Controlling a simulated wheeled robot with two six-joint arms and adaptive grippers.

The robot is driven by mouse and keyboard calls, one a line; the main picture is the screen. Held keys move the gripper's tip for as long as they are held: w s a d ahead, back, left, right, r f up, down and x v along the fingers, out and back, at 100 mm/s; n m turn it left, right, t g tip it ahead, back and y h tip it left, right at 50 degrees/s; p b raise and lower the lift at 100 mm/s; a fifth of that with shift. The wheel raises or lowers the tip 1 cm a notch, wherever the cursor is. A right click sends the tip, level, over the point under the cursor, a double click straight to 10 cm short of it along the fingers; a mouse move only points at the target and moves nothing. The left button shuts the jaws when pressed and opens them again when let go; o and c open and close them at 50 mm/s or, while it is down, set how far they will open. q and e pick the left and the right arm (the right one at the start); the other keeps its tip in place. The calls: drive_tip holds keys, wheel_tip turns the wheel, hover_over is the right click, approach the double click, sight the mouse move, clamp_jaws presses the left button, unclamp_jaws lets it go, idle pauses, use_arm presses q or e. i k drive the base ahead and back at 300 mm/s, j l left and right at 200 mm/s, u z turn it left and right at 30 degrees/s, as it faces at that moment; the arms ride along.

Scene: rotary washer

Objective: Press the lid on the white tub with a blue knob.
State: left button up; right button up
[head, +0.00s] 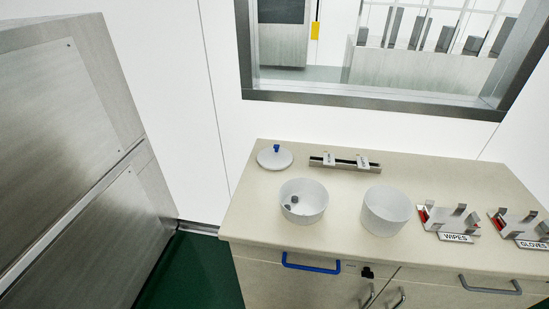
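A white round lid with a blue knob (275,156) lies at the back left of the beige counter. An open white tub (304,202) stands in front of it, with a few small grey objects inside. A second white tub (386,210) stands to its right; its inside looks empty. The lid is apart from both tubs. Neither of my grippers shows in the head view.
The counter (260,215) has a rail with two small clips (345,162) behind the tubs. Holders labelled WIPES (455,237) and GLOVES (533,245) stand at the right. A blue drawer handle (311,268) is below the front edge. A steel cabinet (70,150) stands at the left.

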sight(276, 157)
drive_tip(key=z, duration=0.25)
drive_tip(key=i+j+z, duration=0.25)
drive_tip(key=j, duration=0.15)
drive_tip(key=i+j+z, duration=0.1)
drive_tip(key=j+z, duration=0.2)
drive_tip(key=j, duration=0.15)
drive_tip(key=i+j+z, duration=0.1)
drive_tip(key=j+z, duration=0.15)
drive_tip(key=j, duration=0.25)
drive_tip(key=j+z, duration=0.3)
drive_tip(key=j, duration=0.15)
